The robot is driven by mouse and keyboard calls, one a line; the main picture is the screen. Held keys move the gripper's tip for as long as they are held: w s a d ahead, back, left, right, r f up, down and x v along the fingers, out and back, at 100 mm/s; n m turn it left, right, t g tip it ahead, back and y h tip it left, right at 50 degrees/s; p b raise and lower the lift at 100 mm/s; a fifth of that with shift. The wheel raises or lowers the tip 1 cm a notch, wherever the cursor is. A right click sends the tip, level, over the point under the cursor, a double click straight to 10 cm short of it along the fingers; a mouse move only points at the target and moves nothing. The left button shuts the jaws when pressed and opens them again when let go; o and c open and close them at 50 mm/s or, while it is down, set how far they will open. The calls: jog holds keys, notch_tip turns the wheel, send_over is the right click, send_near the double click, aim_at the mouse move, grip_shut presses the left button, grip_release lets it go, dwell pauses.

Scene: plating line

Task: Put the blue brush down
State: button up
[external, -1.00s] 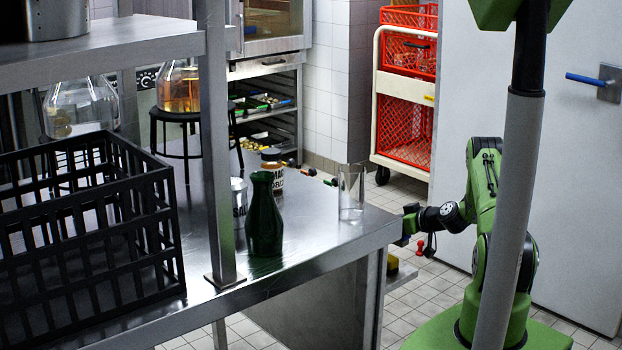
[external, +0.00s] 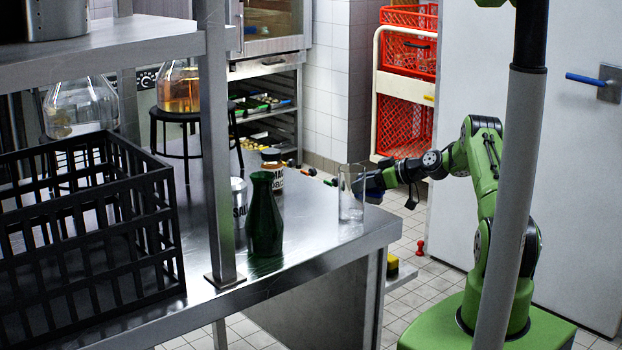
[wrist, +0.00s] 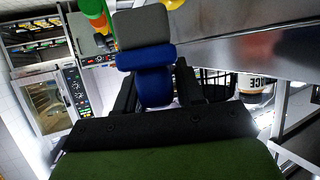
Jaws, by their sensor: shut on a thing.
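The blue brush (wrist: 152,85) is between the fingers of my gripper (wrist: 158,92) in the wrist view, with its grey end (wrist: 143,26) pointing away from the palm. My gripper is shut on it. In the external view my gripper (external: 376,183) is at the right end of the steel table (external: 318,250), just behind and right of a clear glass (external: 350,205). A little of the blue brush shows there, partly behind the glass. I cannot tell whether the brush touches the table or the glass.
A dark green bottle (external: 264,220), a white can (external: 239,200) and a brown jar (external: 272,170) stand left of the glass. A black crate (external: 90,235) fills the table's left. A steel post (external: 217,150) rises at the front edge. Bare table lies between bottle and glass.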

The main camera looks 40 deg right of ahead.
jog(key=s+a+r+n+g+y+p, duration=0.1)
jog(key=a+r+n+g+y+p, duration=0.3)
jog(key=a+r, duration=1)
jog(key=s+a+r+n+g+y+p, duration=0.25)
jog(key=a+r+n, duration=0.25)
jog(key=a+r, duration=0.9)
jog(key=shift+g+y, duration=0.35)
jog(key=shift+g, duration=0.1)
jog(key=f+b, duration=0.1)
jog(key=f, duration=0.5)
jog(key=a+f, duration=0.1)
jog(key=f, duration=0.6)
jog(key=f+b, duration=0.1)
jog(key=f, duration=0.6)
jog(key=shift+w+a+f+b, duration=0.25)
jog(key=shift+w+a+b, duration=0.1)
jog(key=shift+a, duration=0.05)
jog(key=shift+f, duration=0.1)
jog(key=o, duration=1.1)
jog(key=shift+c, duration=0.2)
